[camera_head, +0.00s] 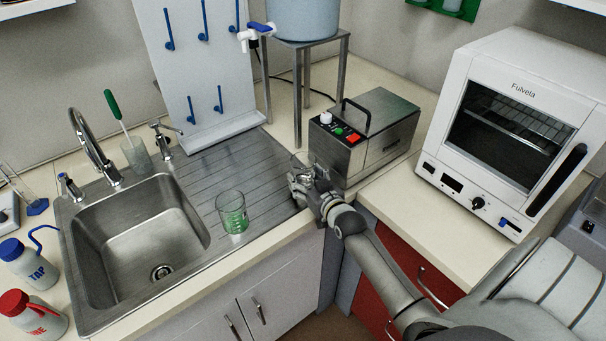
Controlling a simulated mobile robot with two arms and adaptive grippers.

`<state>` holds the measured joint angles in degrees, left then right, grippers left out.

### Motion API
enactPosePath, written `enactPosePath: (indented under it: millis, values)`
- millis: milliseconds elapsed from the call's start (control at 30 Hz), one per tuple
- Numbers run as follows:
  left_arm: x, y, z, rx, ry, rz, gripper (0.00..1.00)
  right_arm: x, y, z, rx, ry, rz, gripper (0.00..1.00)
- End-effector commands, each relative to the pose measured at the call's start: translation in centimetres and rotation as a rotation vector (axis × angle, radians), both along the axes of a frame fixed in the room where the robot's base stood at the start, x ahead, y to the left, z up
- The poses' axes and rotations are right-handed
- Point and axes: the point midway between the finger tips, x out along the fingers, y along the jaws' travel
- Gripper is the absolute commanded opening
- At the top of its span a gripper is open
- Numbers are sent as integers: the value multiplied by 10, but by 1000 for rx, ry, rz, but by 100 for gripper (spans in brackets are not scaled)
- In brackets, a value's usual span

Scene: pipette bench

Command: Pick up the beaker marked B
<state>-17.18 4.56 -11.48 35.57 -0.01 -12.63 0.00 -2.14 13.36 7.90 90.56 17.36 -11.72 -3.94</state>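My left gripper is out of view.
A steel water bath (366,138) stands close beside my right gripper. The sink basin (140,235) and tap (98,150) lie left of the beaker. A drying rack (200,70) stands behind. The TAP bottle (25,264) and a red-capped bottle (33,315) stand at far left. A white oven (510,130) is at right.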

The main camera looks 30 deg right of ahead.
Motion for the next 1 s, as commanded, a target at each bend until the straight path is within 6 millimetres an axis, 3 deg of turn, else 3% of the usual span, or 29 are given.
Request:
enactPosePath:
  millis: [33, 167, 667, 1000]
  values:
    - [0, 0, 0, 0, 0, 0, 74, 0, 0, 0, 0, 0, 0, 52]
    - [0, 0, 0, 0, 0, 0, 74, 0, 0, 0, 0, 0, 0, 35]
    - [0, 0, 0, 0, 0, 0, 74, 0, 0, 7, 1, -2, 0, 35]
    - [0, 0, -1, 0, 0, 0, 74, -2, 2, 35, 1, -3, 1, 35]
